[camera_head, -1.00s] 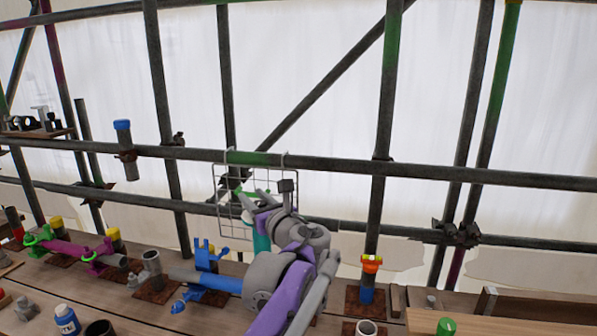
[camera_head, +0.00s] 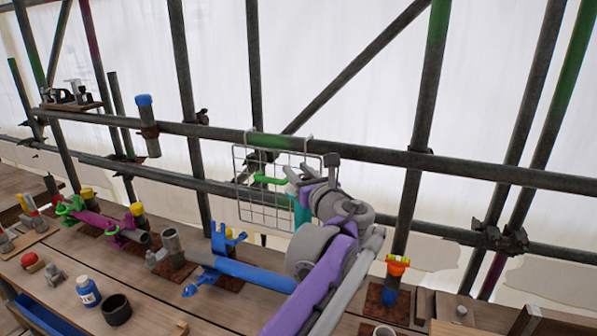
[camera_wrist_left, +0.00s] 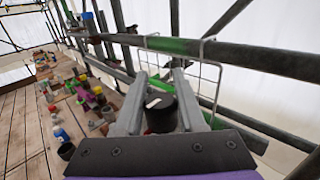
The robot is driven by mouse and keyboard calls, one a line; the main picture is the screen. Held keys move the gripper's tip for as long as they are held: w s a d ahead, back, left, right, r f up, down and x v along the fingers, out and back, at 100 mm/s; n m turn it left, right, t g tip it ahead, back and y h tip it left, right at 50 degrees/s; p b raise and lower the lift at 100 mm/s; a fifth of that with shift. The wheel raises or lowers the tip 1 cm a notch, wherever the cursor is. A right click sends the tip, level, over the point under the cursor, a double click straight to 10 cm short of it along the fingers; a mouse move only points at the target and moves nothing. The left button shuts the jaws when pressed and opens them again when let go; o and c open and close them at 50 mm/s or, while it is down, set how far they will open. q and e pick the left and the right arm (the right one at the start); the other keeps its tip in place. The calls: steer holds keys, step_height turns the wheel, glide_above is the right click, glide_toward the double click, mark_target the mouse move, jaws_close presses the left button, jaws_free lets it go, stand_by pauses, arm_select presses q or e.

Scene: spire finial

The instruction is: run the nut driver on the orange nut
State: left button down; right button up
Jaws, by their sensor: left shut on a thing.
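The orange nut (camera_head: 397,261) sits on top of a short blue post on a rusty plate, on the planks right of my left arm. My left gripper (camera_head: 303,187) is in front of the wire basket hanging on the rail, well left of the nut and higher in the picture. It is shut on a teal tool (camera_head: 302,210), which looks like the nut driver; my fingers hide part of it. In the left wrist view, a black round end with a white mark (camera_wrist_left: 160,113) shows between the fingers. My right gripper is not in view.
The wire basket (camera_head: 250,206) hangs from the upper scaffold rail (camera_head: 375,155), with a green piece (camera_head: 270,180) at it. A blue bottle (camera_head: 88,291) and black cup (camera_head: 116,309) are front left.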

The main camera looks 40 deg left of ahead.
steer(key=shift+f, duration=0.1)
arm_select(q)
steer(key=shift+w+f, duration=0.1)
steer(key=shift+f, duration=0.05)
steer(key=shift+f+b, duration=2.7)
steer(key=shift+f, duration=2.8)
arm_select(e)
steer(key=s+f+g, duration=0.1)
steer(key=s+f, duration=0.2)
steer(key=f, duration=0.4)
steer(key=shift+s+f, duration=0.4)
arm_select(q)
steer(key=shift+d+f, duration=0.1)
steer(key=shift+f, duration=0.2)
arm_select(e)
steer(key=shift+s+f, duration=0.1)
arm_select(q)
steer(key=shift+r, duration=0.1)
